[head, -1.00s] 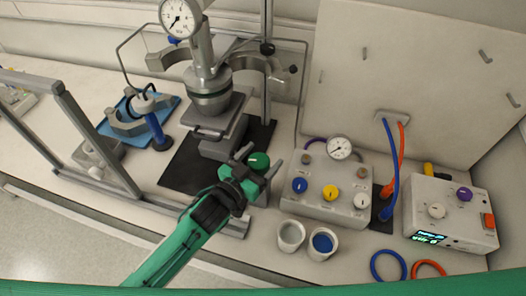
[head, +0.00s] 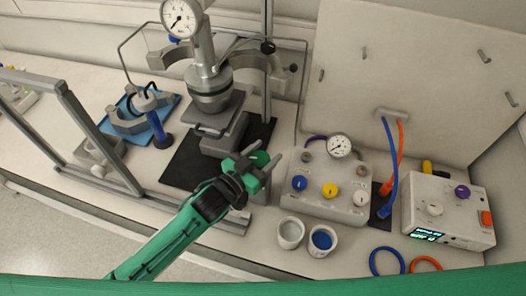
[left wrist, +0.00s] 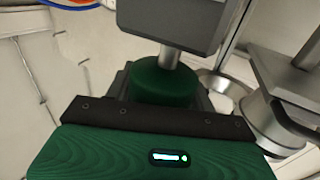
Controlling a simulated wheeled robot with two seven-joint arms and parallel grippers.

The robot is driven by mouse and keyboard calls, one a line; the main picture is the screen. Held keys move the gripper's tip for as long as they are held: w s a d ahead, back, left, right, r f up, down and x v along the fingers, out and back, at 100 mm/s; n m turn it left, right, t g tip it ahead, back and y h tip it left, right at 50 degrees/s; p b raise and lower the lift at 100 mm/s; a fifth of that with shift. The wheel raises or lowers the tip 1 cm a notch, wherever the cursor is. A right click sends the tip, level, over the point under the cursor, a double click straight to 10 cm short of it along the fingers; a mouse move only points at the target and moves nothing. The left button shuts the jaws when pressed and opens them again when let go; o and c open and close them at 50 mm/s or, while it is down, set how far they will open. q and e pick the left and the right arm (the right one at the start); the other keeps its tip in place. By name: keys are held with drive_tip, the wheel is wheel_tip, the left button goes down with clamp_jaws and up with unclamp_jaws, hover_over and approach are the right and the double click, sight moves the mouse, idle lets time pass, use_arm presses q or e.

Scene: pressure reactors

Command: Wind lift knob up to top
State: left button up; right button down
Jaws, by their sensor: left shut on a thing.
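The green lift knob (head: 260,158) is at the front of the grey lift stand (head: 222,136), below the steel reactor vessel (head: 209,90). My left gripper (head: 265,159) has its fingers on either side of the knob and is shut on it. In the left wrist view the green knob (left wrist: 165,84) sits on a metal shaft (left wrist: 169,58) that runs into a dark grey block (left wrist: 175,22). The fingertips are largely hidden there by the gripper's own body. My right gripper is not in view.
The grey valve box (head: 328,192) with coloured knobs stands right of the gripper. Two cups (head: 291,231) stand in front of it. A grey frame (head: 98,135) stands to the left. A black mat (head: 185,165) lies under the stand.

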use_arm(q)
drive_tip(key=shift+d+r+m+g+h+p, duration=0.15)
drive_tip(key=shift+m+g+h+p, duration=0.2)
drive_tip(key=shift+m+g+h, duration=0.6)
drive_tip(key=shift+s+d+m+g+h, duration=0.1)
drive_tip(key=shift+s+m+g+h, duration=0.05)
drive_tip(key=shift+m+g+h, duration=0.55)
drive_tip(key=shift+s+m+g+h, duration=0.1)
drive_tip(key=shift+m+g+h, duration=0.25)
drive_tip(key=shift+g, duration=0.5)
drive_tip(key=shift+g, duration=0.3)
drive_tip(key=o, duration=1)
